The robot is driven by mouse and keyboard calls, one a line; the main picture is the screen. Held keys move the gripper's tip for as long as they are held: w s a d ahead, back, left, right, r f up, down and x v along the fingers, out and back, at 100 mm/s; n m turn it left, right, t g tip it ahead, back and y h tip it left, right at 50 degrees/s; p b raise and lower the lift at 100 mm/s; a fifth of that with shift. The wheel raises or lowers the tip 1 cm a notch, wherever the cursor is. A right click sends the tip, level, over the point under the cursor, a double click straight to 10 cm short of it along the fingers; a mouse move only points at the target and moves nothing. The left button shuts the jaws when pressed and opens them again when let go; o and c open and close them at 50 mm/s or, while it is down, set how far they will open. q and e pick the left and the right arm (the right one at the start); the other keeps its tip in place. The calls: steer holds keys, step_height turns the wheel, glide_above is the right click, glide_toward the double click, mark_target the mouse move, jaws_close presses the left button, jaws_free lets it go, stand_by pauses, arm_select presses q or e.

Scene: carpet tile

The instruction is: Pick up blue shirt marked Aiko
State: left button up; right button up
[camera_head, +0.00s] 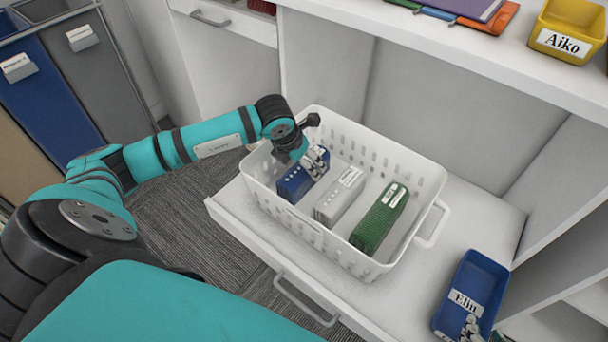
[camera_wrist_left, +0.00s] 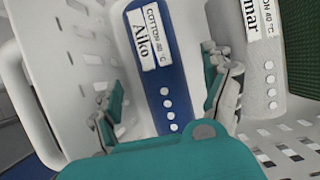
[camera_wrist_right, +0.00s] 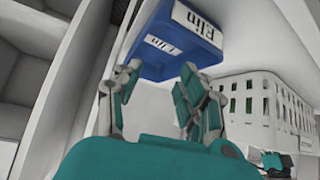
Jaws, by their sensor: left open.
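The blue shirt (camera_head: 293,186) is a folded upright bundle at the left end of the white basket (camera_head: 418,172). In the left wrist view the blue shirt (camera_wrist_left: 158,62) carries a label reading "Aiko" and "COTTON 40 °C". My left gripper (camera_head: 316,163) is inside the basket over the shirt. In the left wrist view my left gripper (camera_wrist_left: 165,100) is open, with one finger on each side of the shirt; I cannot tell whether they touch it. My right gripper (camera_wrist_right: 155,95) shows only in its own wrist view, open and empty, with a blue bin labelled "Elin" (camera_wrist_right: 165,55) beyond it.
A grey shirt (camera_head: 339,195) stands close beside the blue one, and a green shirt (camera_head: 379,218) is further right in the basket. The blue Elin bin (camera_head: 476,282) is at the right. A yellow bin marked Aiko (camera_head: 568,28) is on the upper shelf.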

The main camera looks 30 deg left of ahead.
arm_select(q)
steer(key=x, duration=0.2)
steer(key=shift+w+f, duration=0.1)
steer(key=shift+f, duration=0.15)
arm_select(e)
steer(key=shift+w+a+r+t, duration=0.25)
steer(key=shift+w+r+t, duration=0.2)
steer(key=shift+w+r, duration=0.15)
steer(key=shift+w+a+r+t, duration=0.2)
steer(key=shift+w+r+t, duration=0.25)
steer(key=shift+w, duration=0.15)
arm_select(q)
steer(key=shift+c, duration=0.2)
steer(key=c, duration=1.3)
